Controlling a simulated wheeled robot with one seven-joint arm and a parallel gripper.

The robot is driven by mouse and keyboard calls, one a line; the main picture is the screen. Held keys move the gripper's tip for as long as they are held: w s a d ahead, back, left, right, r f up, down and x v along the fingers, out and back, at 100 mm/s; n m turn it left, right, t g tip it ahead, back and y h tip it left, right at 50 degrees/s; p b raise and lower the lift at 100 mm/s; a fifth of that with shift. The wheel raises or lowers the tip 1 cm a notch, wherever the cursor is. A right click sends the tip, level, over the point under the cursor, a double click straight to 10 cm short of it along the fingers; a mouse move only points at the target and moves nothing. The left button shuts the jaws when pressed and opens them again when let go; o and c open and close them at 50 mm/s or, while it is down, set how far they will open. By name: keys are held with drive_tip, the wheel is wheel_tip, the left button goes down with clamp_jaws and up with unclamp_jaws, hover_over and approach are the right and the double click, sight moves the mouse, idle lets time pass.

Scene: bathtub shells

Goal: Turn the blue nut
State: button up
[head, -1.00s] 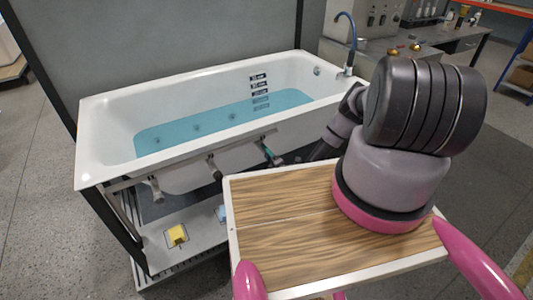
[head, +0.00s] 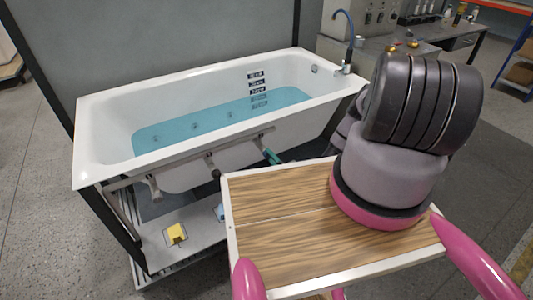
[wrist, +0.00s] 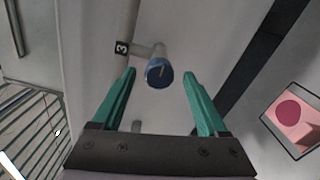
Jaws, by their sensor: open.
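In the wrist view the blue nut (wrist: 159,72) is a round blue cap on the end of a short pale pipe stub, by a black label with a white 3. My gripper (wrist: 160,75) has two green fingers, open, one on each side of the nut in the picture. I see no contact, and the depth between fingertips and nut is hard to judge. In the head view the green fingers (head: 272,157) show under the near rim of the white bathtub (head: 90,160). The blue nut cannot be made out there.
A yellow block (head: 176,233) and a light blue piece (head: 221,212) lie on the low shelf under the tub. A pink panel with a darker disc (wrist: 290,110) is at the right in the wrist view. A slatted grate (wrist: 28,115) is at the left.

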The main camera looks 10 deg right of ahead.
drive_tip(key=v, duration=0.5)
idle(0.4)
